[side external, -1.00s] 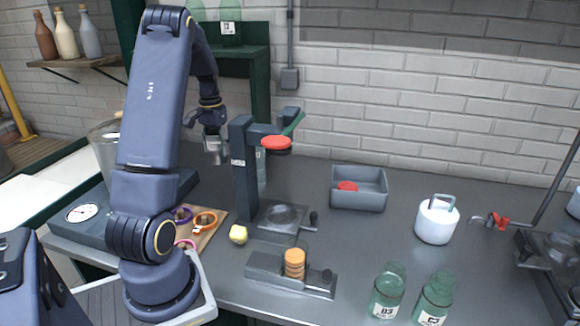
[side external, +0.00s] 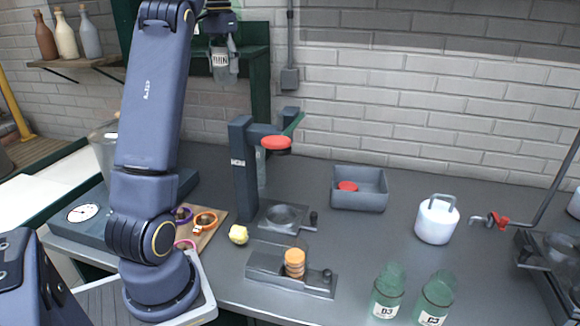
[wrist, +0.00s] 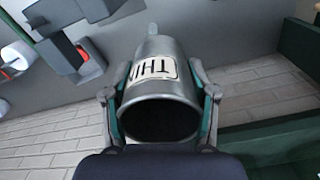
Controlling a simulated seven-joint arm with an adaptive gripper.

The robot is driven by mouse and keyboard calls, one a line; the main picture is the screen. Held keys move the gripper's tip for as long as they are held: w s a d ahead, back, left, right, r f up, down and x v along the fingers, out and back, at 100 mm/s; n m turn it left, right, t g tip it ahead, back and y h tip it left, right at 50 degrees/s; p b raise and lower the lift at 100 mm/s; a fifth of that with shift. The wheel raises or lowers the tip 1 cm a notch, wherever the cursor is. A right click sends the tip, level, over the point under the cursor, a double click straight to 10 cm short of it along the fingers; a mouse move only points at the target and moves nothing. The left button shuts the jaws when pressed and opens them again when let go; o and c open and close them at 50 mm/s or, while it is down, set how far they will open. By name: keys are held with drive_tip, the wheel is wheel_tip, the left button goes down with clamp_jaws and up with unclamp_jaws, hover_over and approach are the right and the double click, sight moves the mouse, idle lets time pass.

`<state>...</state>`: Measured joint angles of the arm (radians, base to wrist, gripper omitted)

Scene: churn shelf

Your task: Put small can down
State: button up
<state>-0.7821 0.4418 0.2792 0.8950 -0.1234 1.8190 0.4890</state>
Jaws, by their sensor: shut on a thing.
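The small can (side external: 222,66) is a grey metal cylinder with a pale label. My gripper (side external: 223,48) is shut on it and holds it high in the air, in front of the dark green shelf (side external: 258,62). In the wrist view the can (wrist: 160,75) lies between the two fingers of my gripper (wrist: 160,100). Its dark round end faces the camera, and the label reads "THI…", with the rest cut off. The can touches no surface that I can see. The gripper and arm partly hide the shelf.
A dark press stand (side external: 243,170) with a red disc stands on the grey counter below right. A grey bin (side external: 358,200), a white canister (side external: 437,220) and green jars (side external: 387,295) stand farther right. Bare counter lies between them.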

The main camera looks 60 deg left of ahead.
drive_tip(key=w+d+m, duration=0.5)
drive_tip(key=w+d, duration=0.7)
drive_tip(key=d, duration=0.3)
drive_tip(key=w+d+m, duration=0.2)
drive_tip(key=d+m, duration=0.1)
drive_tip(key=d, duration=0.6)
drive_tip(key=w+d+m, duration=0.2)
drive_tip(key=d+m, duration=0.1)
drive_tip(key=d, duration=0.7)
wheel_tip(320, 180, down, 36)
drive_tip(key=shift+a+f, duration=0.1)
drive_tip(key=o, duration=0.8)
drive_tip(key=shift+c, duration=0.2)
drive_tip(key=o, duration=0.5)
drive_tip(key=shift+c, duration=0.2)
wheel_tip(320, 180, up, 12)
